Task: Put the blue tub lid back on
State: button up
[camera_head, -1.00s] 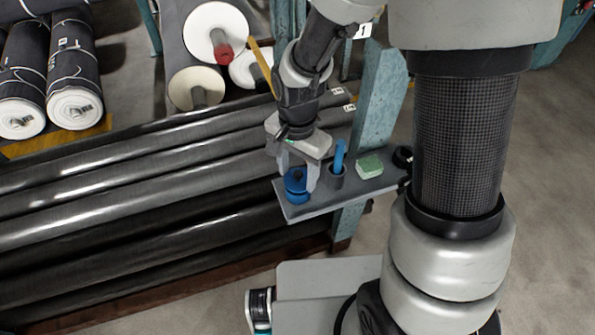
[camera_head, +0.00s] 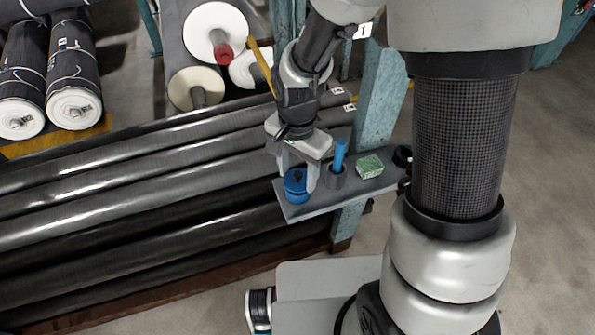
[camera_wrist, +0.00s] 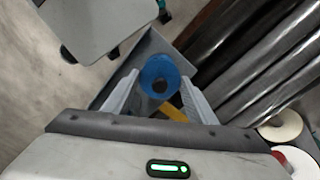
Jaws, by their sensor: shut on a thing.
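The blue lid (camera_head: 296,176) with a dark knob is between the fingers of my gripper (camera_head: 298,178), which is shut on it. The blue tub (camera_head: 298,197) is directly under the lid on the grey shelf (camera_head: 325,198), near its left end. I cannot tell whether the lid touches the tub's rim all round. In the wrist view the round blue lid (camera_wrist: 158,70) with its dark knob lies between the two fingertips of my gripper (camera_wrist: 161,82). It hides most of the tub there.
A grey cup (camera_head: 336,181) holding a blue stick stands just right of my gripper. A green-and-white block (camera_head: 370,166) lies farther right on the shelf. Long dark rolls (camera_head: 130,190) fill the rack on the left, and a teal post (camera_head: 378,105) rises behind the shelf.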

jog(key=shift+f+b, duration=0.55)
jog(key=shift+f, duration=0.15)
jog(key=o, duration=1.1)
notch_tip(320, 180, up, 18)
jog(key=p, duration=0.3)
jog(key=shift+f, duration=0.2)
jog(key=s+d+r+n+t+p, duration=0.2)
jog(key=s+d+r+p, duration=0.1)
jog(key=r, duration=0.4)
jog(key=s+d+r+n+t+p, duration=0.1)
jog(key=s+d+r+n+p, duration=0.2)
jog(key=r, duration=0.3)
jog(key=s+d+r+n+t+p, duration=0.2)
jog(key=s+d+r+n+p, duration=0.1)
jog(key=r, duration=0.4)
jog(key=shift+s+d+r+t+p, duration=0.15)
jog(key=shift+s+d+p, duration=0.15)
jog(key=shift+d+p, duration=0.15)
jog(key=shift+s+d+r+t+p, duration=0.15)
jog(key=shift+s+d+p, duration=0.15)
jog(key=shift+d, duration=0.15)
